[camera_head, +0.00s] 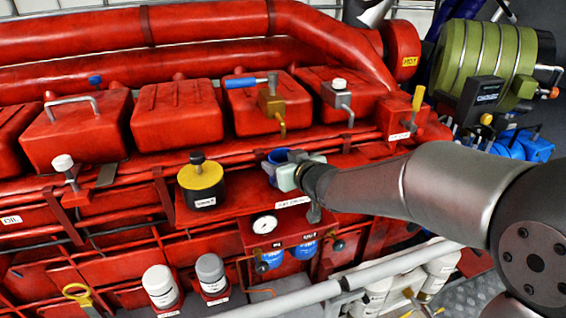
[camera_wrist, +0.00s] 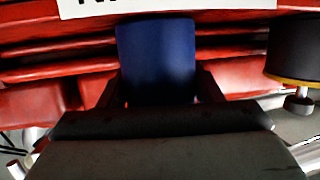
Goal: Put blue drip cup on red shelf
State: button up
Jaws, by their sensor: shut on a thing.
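The blue drip cup (camera_head: 277,157) is at the end of my arm in the head view, partly hidden by my gripper (camera_head: 287,174). In the wrist view the blue cup (camera_wrist: 157,58) sits between the two dark fingers of my gripper (camera_wrist: 160,90), which is shut on it. The red shelf (camera_head: 243,197) carries a white label on its front edge. The cup is over the right part of this shelf, and its base is hidden, so I cannot tell whether it touches.
A yellow and black canister (camera_head: 201,184) stands on the shelf to the left. A pressure gauge (camera_head: 264,224) is below the label. Red engine covers and a valve with a blue handle (camera_head: 252,82) are behind. Shelf surface between canister and cup is clear.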

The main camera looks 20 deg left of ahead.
jog(key=o, duration=1.1)
jog(key=shift+f, duration=0.15)
jog(key=shift+c, duration=0.2)
jog(key=shift+r, duration=0.3)
jog(key=p+v, duration=0.1)
jog(key=v, duration=1.1)
